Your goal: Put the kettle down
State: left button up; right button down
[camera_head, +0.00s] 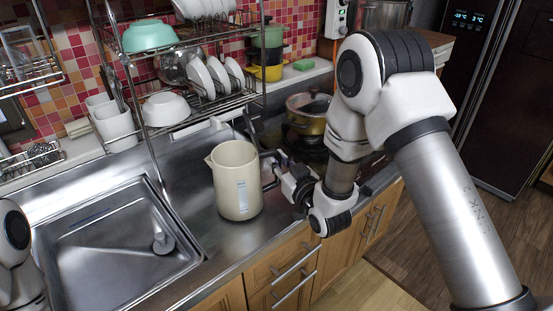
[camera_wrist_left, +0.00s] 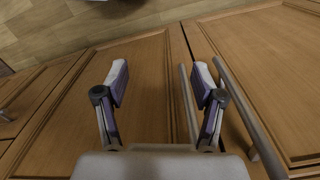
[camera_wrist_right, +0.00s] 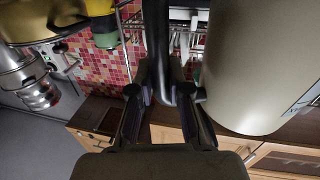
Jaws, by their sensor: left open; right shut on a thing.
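The cream kettle (camera_head: 236,180) is upright at the steel counter, just right of the sink. In the head view I cannot tell whether its base touches the counter. My right gripper (camera_head: 275,172) is at the kettle's right side, shut on its dark handle. In the right wrist view the kettle body (camera_wrist_right: 258,65) fills the right side, and the handle (camera_wrist_right: 157,40) runs between the fingers of my right gripper (camera_wrist_right: 160,92). My left gripper (camera_wrist_left: 161,82) is open and empty in front of wooden cabinet doors.
The sink (camera_head: 105,250) lies left of the kettle. A dish rack (camera_head: 190,110) with bowls and plates stands behind it. A pot (camera_head: 308,112) sits on the stove to the right. A white utensil holder (camera_head: 115,125) stands at the back left. Little bare counter (camera_head: 215,235) shows in front.

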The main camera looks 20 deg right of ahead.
jog(key=shift+w+f, duration=0.35)
jog(key=shift+w, duration=0.1)
jog(key=c, duration=1.1)
grip_release()
jog(key=shift+s, duration=0.15)
jog(key=shift+s+r, duration=0.2)
jog(key=shift+s, duration=0.05)
pick_arm(q)
jog(key=shift+w, duration=0.15)
jog(key=shift+f, duration=0.15)
pick_arm(e)
jog(key=shift+w+f, duration=0.1)
jog(key=shift+f, duration=0.05)
